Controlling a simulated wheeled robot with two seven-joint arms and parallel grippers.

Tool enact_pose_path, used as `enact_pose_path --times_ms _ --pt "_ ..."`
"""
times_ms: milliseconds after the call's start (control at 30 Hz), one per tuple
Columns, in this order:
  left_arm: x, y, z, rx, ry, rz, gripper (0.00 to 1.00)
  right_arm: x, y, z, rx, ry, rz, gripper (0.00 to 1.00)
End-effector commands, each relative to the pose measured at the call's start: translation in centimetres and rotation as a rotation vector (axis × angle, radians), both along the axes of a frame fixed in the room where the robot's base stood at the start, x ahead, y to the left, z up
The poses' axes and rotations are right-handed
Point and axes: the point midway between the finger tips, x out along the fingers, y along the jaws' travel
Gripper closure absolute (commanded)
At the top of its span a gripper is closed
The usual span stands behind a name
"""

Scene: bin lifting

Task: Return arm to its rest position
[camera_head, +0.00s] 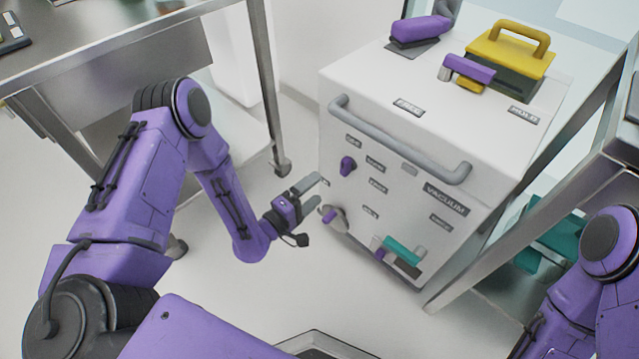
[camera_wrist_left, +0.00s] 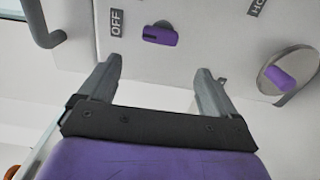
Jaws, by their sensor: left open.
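My left arm (camera_head: 215,170) is purple and comes in from the left in the head view. Its gripper (camera_head: 316,190) is in front of the lower left of a white machine (camera_head: 345,108). In the left wrist view the left gripper (camera_wrist_left: 158,80) is open, its two grey fingers apart with nothing between them. A purple knob (camera_wrist_left: 160,36) by an OFF label shows beyond the fingertips. A round fitting with a purple centre (camera_wrist_left: 280,78) lies right of the right finger. My right arm (camera_head: 606,245) shows only partly at the right edge; its gripper is out of view.
The machine has a grey bar handle (camera_head: 395,140) across its front, a yellow-handled part (camera_head: 512,48) on top and a teal lever (camera_head: 402,251) low down. A metal table (camera_head: 130,40) stands at the left, a metal frame (camera_head: 535,190) at the right.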

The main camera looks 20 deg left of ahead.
Motion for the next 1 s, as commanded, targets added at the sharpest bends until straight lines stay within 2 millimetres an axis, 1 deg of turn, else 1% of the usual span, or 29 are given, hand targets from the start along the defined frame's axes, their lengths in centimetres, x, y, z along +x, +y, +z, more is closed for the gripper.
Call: enact_pose_path --times_ms 433,467,500,567,633,667,700,767,800,867,900,967,1000 --pt "0.0 0.0 0.0 0.004 -0.001 -0.001 0.08 0.0 0.0 0.0 0.000 0.000 0.000 0.02" --pt "0.0 -0.1 -0.1 0.019 -0.005 -0.004 0.08 0.0 0.0 0.0 0.000 0.000 0.000 0.02" --pt "0.0 -0.2 -0.4 0.074 -0.004 -0.009 0.08 0.0 0.0 0.0 0.000 0.000 0.000 0.02" --pt "-0.5 0.3 -2.0 0.204 0.043 0.016 0.08 0.0 0.0 0.0 0.000 0.000 0.000 0.02" --pt "-2.3 1.2 -4.9 0.398 0.166 0.044 0.08 0.0 0.0 0.0 0.000 0.000 0.000 0.02" --pt "-3.6 1.4 -6.4 0.487 0.237 0.042 0.08 0.0 0.0 0.0 0.000 0.000 0.000 0.02" --pt "-5.7 1.9 -8.3 0.602 0.335 0.032 0.08 0.0 0.0 0.0 0.000 0.000 0.000 0.02" --pt "-9.1 2.8 -10.7 0.754 0.482 0.001 0.08 0.0 0.0 0.0 0.000 0.000 0.000 0.02" --pt "-11.4 3.5 -11.9 0.838 0.572 -0.022 0.08 0.0 0.0 0.0 0.000 0.000 0.000 0.02" --pt "-14.7 4.4 -13.1 0.942 0.692 -0.059 0.08 0.0 0.0 0.0 0.000 0.000 0.000 0.02" --pt "-16.8 5.1 -13.6 1.001 0.765 -0.084 0.08 0.0 0.0 0.0 0.000 0.000 0.000 0.02" --pt "-19.8 6.0 -14.1 1.076 0.868 -0.116 0.08 0.0 0.0 0.0 0.000 0.000 0.000 0.02" --pt "-21.7 6.7 -14.2 1.120 0.931 -0.136 0.08 0.0 0.0 0.0 0.000 0.000 0.000 0.02"
